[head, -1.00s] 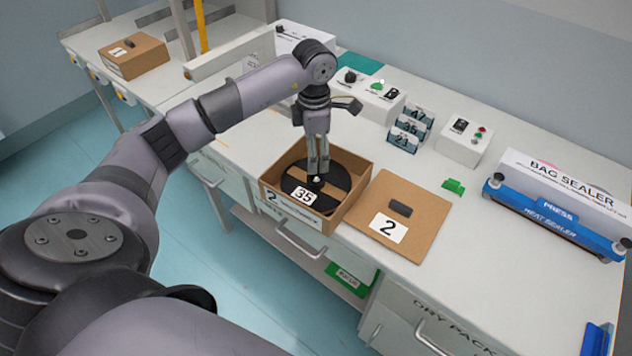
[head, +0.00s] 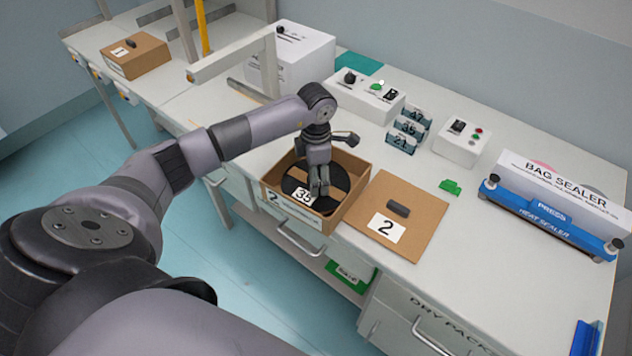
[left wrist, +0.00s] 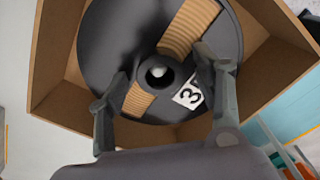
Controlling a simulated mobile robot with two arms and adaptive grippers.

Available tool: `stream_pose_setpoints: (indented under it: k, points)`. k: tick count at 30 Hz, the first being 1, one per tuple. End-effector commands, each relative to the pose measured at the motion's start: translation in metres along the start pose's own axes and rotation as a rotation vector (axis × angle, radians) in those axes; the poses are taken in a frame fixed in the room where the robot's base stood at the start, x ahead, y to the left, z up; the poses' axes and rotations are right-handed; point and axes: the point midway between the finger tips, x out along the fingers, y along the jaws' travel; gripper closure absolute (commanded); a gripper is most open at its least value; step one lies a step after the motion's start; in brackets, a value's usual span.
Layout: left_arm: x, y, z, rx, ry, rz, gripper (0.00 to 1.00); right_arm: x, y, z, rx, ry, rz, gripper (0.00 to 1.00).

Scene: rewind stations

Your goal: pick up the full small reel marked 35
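The black reel with a white label reading 35 (head: 333,181) lies flat in the open cardboard box (head: 350,204) marked 2. In the left wrist view the reel (left wrist: 110,40) shows brown winding through its slots, a central hub hole and part of its label. My left gripper (head: 319,192) points down into the box, over the reel. In the left wrist view its fingers (left wrist: 161,62) are spread apart, one on each side of the hub, with nothing held. Whether the fingertips touch the reel I cannot tell. My right gripper is not in view.
A cardboard lid (head: 420,215) marked 2 lies right of the box. Behind stand a control box (head: 360,100), number cards (head: 405,130) and another switch box (head: 462,145). A bag sealer (head: 550,220) is at right. A closed box (head: 135,57) marked 1 stands far left.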

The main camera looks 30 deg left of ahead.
Motion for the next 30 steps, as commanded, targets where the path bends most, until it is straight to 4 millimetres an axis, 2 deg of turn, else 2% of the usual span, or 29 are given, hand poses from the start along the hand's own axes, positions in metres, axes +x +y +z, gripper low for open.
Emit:
stream_pose_setpoints:
  k: [2, 25, 30]
  points:
    - [-0.0003, 0.0001, -0.0001, 0.0, 0.0, 0.0, 0.47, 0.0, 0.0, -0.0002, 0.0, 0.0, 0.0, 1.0]
    - [-0.0006, 0.0, -0.0001, 0.0, 0.0, 0.0, 0.99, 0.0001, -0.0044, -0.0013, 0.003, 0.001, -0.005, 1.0]
    - [-0.0006, 0.0, -0.0001, 0.0, 0.0, 0.0, 1.0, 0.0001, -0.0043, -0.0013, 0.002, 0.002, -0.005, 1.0]
